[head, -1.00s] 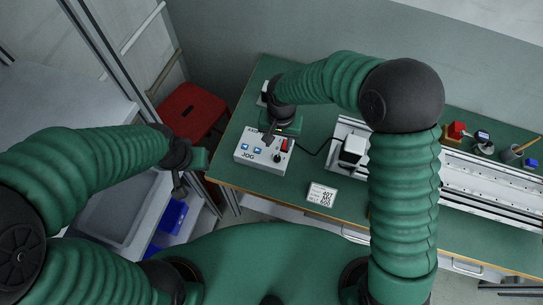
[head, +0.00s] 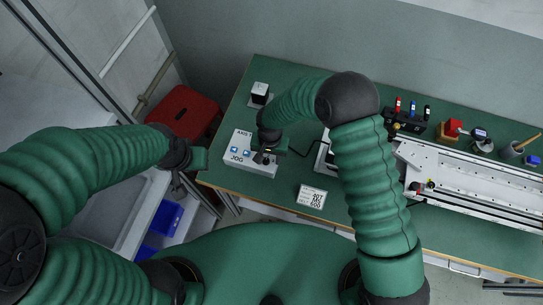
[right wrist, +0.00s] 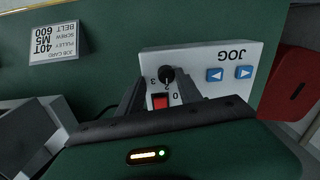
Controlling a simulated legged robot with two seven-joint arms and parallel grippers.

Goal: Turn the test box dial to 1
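The test box (head: 240,164) is a light box marked JOG with two blue arrow buttons, at the table's left end. In the right wrist view, the box (right wrist: 210,57) appears upside down. Its black dial (right wrist: 167,74) has small digits around it; I cannot read its setting surely. A red switch (right wrist: 160,101) sits beside the dial. My right gripper (right wrist: 161,82) is open, with its fingers apart on either side of the switch and their tips near the dial. In the head view, my right gripper (head: 268,157) hides the dial. My left gripper (head: 178,182) hangs off the table's left side.
A job card (head: 312,196) stands near the table's front edge. A white-topped black item (head: 260,93) stands behind the box. A metal rail assembly (head: 470,185) fills the right of the table (head: 260,190). A red stool (head: 187,112) stands left of it.

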